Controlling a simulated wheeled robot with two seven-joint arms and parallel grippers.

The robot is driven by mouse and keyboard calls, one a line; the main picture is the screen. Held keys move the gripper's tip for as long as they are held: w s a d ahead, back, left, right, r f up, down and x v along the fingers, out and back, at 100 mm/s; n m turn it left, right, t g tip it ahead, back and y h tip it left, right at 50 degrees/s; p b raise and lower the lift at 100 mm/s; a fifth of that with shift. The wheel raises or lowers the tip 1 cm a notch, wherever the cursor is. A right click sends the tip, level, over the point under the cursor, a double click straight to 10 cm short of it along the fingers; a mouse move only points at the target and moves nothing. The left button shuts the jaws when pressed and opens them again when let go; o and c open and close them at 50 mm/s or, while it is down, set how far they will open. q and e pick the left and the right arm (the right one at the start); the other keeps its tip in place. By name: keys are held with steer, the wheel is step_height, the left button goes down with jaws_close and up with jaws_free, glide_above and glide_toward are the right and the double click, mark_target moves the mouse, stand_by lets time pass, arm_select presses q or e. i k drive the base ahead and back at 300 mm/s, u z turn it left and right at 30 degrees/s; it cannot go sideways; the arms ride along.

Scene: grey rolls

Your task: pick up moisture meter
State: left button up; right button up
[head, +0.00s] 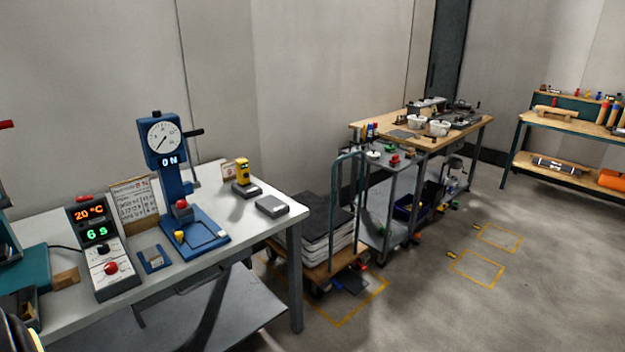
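A small yellow handheld device with a dark display, which looks like the moisture meter (242,171), stands upright on a dark grey base (246,189). It is near the back right of the grey worktable (270,228). A flat grey block (271,206) lies just right of and in front of it. Neither of my grippers shows any fingers in the head view. A dark rounded part at the bottom left corner may be mine, but I cannot tell.
A blue press with a dial (163,140) stands left of the yellow device. A control box (101,250) with lit digits is farther left. A cart with stacked slabs (328,228) stands beyond the table's right end. Open floor (440,310) lies at the right.

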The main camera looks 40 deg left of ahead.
mark_target(241, 165)
steer(key=u, duration=0.05)
steer(key=i, duration=0.8)
steer(key=u, duration=1.05)
steer(key=i, duration=1.25)
steer(key=u, duration=1.3)
